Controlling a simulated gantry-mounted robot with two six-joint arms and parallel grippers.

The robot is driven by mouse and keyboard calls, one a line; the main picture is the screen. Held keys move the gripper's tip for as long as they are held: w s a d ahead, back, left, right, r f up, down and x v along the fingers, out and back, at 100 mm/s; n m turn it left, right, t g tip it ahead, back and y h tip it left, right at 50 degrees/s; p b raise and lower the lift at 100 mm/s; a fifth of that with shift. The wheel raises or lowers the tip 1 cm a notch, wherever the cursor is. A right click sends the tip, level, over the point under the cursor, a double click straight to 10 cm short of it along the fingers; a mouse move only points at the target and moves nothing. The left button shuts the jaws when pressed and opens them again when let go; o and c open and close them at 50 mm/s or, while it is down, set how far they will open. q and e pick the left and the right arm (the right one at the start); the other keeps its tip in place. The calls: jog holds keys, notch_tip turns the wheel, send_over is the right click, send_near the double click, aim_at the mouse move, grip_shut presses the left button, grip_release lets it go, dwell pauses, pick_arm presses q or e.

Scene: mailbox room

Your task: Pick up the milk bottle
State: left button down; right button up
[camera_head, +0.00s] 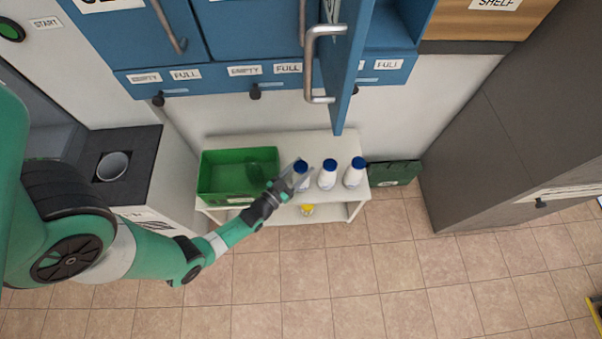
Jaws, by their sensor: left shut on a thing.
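Three white milk bottles with blue caps stand in a row on a low white bench. The leftmost milk bottle (301,170) is at my left gripper (295,176), which is shut on it; the fingers hide part of the bottle. The middle milk bottle (327,177) and the right milk bottle (354,175) stand upright just to the right, apart from the gripper. My left arm reaches in from the left, low over the bench front. My right gripper is not in view.
A green crate (225,197) sits on the white bench (300,143) left of the bottles. A blue cabinet door (349,65) hangs open above. A yellow item (307,210) is on the lower shelf. A dark green box (394,172) stands right of the bench. The tiled floor in front is clear.

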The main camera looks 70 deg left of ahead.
pick_arm(q)
jog(key=shift+r, duration=0.1)
jog(key=shift+r+p, duration=0.45)
jog(key=shift+r, duration=0.05)
notch_tip(320, 180, up, 2)
jog(key=shift+r+p, duration=0.25)
jog(key=shift+p, duration=0.75)
jog(key=s+d+r+p, duration=0.9)
jog(key=s+p, duration=0.1)
jog(key=shift+s+d+r+p, duration=0.15)
jog(key=shift+d+r+p, duration=0.1)
jog(key=shift+p, duration=0.1)
jog(key=shift+f, duration=0.1)
